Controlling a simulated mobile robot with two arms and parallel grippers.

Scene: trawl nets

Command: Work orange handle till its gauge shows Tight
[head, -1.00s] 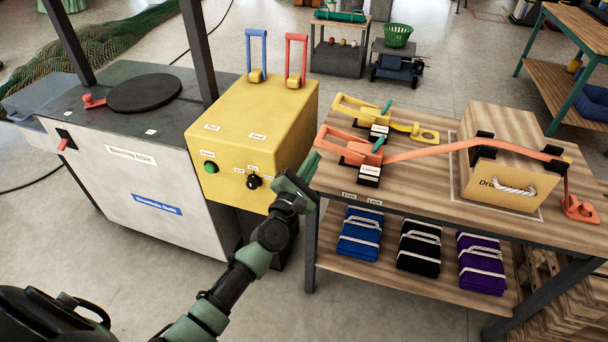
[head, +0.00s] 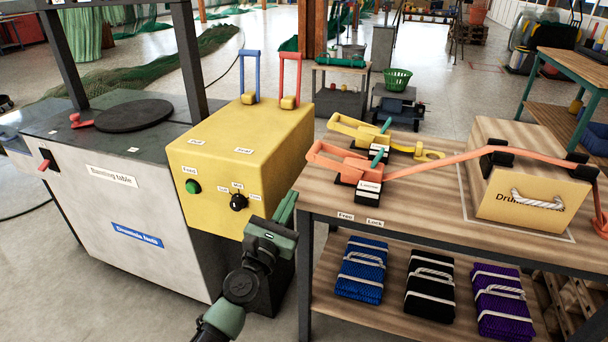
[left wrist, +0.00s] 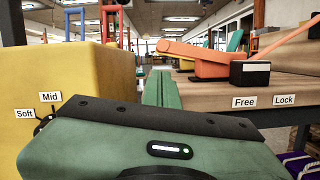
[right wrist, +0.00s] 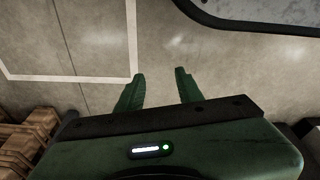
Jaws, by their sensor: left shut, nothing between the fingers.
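The orange handle (head: 336,158) belongs to a ratchet at the left end of the wooden bench. An orange strap (head: 440,163) runs from it over a wooden box (head: 530,196). The orange ratchet's gauge is a small black block with a white label (head: 369,187), too small to read. The handle also shows in the left wrist view (left wrist: 190,50), beyond my gripper. My left gripper (head: 285,208) is shut and empty, left of the bench's front corner, apart from and below the handle. My right gripper (right wrist: 157,80) shows only in its wrist view, open and empty above the floor.
A yellow ratchet (head: 362,130) sits just behind the orange one. A yellow control box (head: 240,140) with a green button and a dial stands left of my left gripper. Free and Lock labels (head: 360,219) mark the bench's front edge. Folded nets (head: 362,270) lie on the lower shelf.

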